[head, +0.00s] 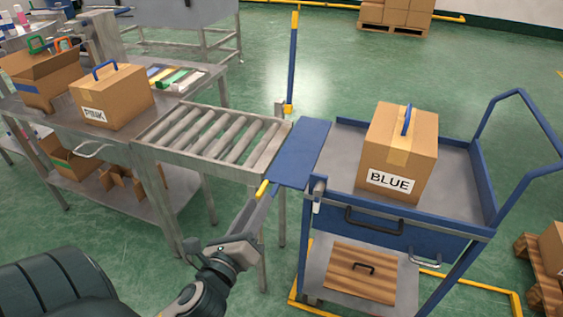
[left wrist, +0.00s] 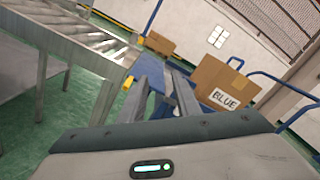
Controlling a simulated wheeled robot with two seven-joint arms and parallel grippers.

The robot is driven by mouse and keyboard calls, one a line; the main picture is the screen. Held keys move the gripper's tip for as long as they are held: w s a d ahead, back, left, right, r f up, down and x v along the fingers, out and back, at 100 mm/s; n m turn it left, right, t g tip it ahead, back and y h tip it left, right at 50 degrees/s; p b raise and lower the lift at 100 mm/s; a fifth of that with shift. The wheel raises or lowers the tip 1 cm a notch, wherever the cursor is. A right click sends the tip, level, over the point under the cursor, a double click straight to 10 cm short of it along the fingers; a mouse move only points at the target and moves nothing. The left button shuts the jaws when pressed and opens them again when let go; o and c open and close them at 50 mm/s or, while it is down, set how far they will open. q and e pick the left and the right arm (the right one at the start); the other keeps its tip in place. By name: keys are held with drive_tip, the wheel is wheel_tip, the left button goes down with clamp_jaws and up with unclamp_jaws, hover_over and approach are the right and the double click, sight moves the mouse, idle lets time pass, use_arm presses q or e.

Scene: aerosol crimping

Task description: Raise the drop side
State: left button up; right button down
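The drop side is a blue flap (head: 299,153) on the left edge of the blue cart (head: 465,226). It lies about flat, spanning from the cart deck to the roller conveyor (head: 215,135). A blue part of it also shows in the left wrist view (left wrist: 154,72). My left gripper (head: 268,203) is below and in front of the flap's near edge, its fingers pointing at it. In the left wrist view the two fingers (left wrist: 166,88) stand apart with nothing clearly held; contact with the flap cannot be told. My right gripper is out of view.
A carton marked BLUE (head: 401,150) stands on the cart deck. A small grey latch-like part (head: 317,194) is at the cart's near left corner. A blue post with a yellow top (head: 292,62) stands behind the flap. A carton marked PINK (head: 112,96) sits on the left bench.

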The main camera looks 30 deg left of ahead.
use_arm(q)
drive_tip(key=shift+w, duration=0.1)
